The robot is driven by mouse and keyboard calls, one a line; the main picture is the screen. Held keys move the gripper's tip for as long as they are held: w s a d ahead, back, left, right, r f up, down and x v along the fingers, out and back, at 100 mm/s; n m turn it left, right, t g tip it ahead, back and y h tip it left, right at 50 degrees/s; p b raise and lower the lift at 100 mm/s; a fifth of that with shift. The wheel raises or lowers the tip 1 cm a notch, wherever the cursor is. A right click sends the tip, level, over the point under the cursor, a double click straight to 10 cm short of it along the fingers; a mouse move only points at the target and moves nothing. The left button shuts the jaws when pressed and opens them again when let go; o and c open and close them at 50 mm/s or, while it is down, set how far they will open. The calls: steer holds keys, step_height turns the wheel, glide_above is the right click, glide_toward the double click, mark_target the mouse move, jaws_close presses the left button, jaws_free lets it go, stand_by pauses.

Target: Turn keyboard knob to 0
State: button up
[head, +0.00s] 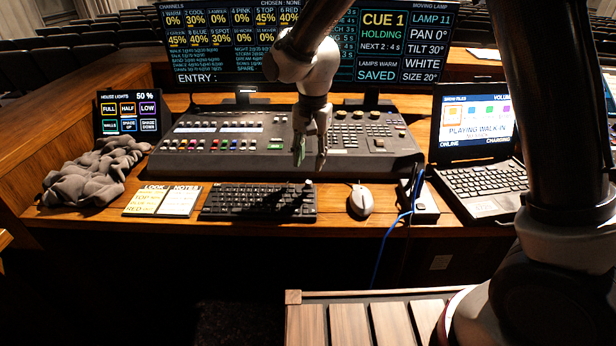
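A black keyboard (258,201) lies on the wooden desk in front of the lighting console (404,160). My gripper (309,160) hangs pointing down in front of the console's middle, above and beyond the keyboard's right end. Its two fingers are apart, with nothing visible between them. The arm and fingers hide part of the console's faders and buttons.
A white mouse (361,200) lies right of the keyboard, and note sheets (163,201) lie left of it. A grey cloth (90,180) is at the left. A laptop (480,178) and a small box with a blue cable (424,203) are at the right. Monitors (220,75) stand behind.

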mark_target(309, 182)
step_height(309, 182, down, 7)
steer(key=shift+a+f, duration=0.1)
stand_by(0.3)
jaws_close()
